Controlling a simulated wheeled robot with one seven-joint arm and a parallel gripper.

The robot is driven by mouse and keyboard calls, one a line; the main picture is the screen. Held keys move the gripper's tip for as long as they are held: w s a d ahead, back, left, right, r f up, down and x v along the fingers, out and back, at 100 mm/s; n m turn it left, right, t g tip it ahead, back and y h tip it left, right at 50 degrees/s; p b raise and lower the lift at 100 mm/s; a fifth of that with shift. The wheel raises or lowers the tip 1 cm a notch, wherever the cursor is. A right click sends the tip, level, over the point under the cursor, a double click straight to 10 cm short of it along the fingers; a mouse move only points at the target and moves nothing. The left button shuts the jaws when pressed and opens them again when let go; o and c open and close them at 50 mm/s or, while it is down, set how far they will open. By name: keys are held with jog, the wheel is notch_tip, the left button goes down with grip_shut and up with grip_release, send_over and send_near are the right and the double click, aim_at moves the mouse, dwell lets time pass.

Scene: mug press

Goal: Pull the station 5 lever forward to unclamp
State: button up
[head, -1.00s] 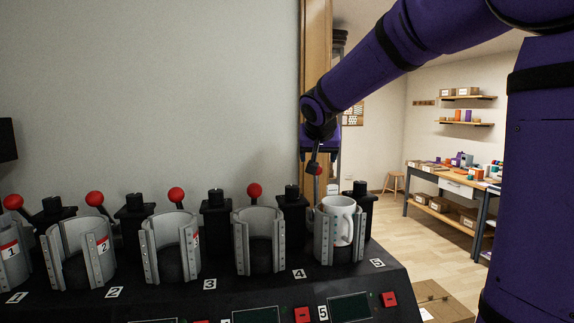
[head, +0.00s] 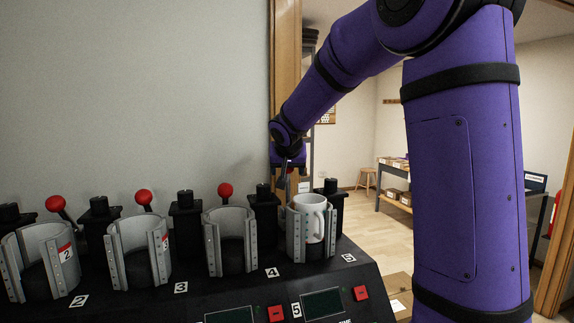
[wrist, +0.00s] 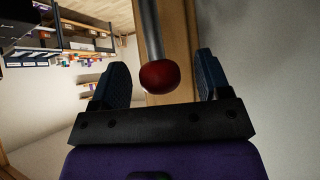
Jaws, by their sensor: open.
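The station 5 clamp (head: 296,238) is at the right end of the press and stands around a white mug (head: 310,214). The station 5 lever's red knob (wrist: 158,76) and grey shaft show in the wrist view, between the fingers of my gripper (wrist: 160,80). The fingers are open, with a gap on each side of the knob. In the head view my gripper (head: 289,162) is above and behind the mug and hides most of the lever.
Stations 2, 3 and 4 stand in a row to the left, with empty grey clamps (head: 230,240). Red-knobbed levers (head: 144,197) stand behind them. The press front (head: 180,303) carries number labels, small screens and red buttons (head: 361,293).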

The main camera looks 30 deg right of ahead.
jog(key=c, duration=0.8)
jog(key=shift+s, duration=0.1)
jog(key=shift+s+a, duration=0.15)
jog(key=shift+s, duration=0.35)
jog(key=shift+s+a, duration=0.15)
jog(key=shift+s, duration=0.35)
